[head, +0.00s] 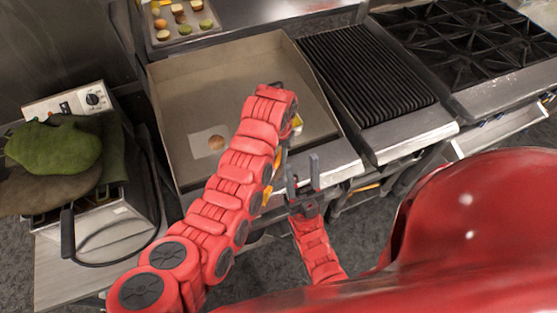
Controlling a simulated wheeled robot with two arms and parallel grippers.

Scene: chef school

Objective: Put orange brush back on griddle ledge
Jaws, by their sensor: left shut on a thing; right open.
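The griddle (180,100) is a wide, flat plate with raised walls, and its metal front ledge (345,162) runs along the near side. My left arm reaches across the griddle's front. My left gripper (284,147) is mostly hidden behind my forearm, near the front edge. A narrow orange piece (280,160), apparently the orange brush, shows beside the forearm in the gripper's grip. Its bristles and exact tilt cannot be made out. My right gripper (303,178) is open and empty, its two dark fingers pointing up just in front of the ledge.
A white square with a round brown item (216,143) lies on the griddle. A ribbed grill (365,80) and burners (470,45) stand to the right. A tray of small round items (180,20) is behind. A fryer-like appliance with green mitts (55,145) stands left.

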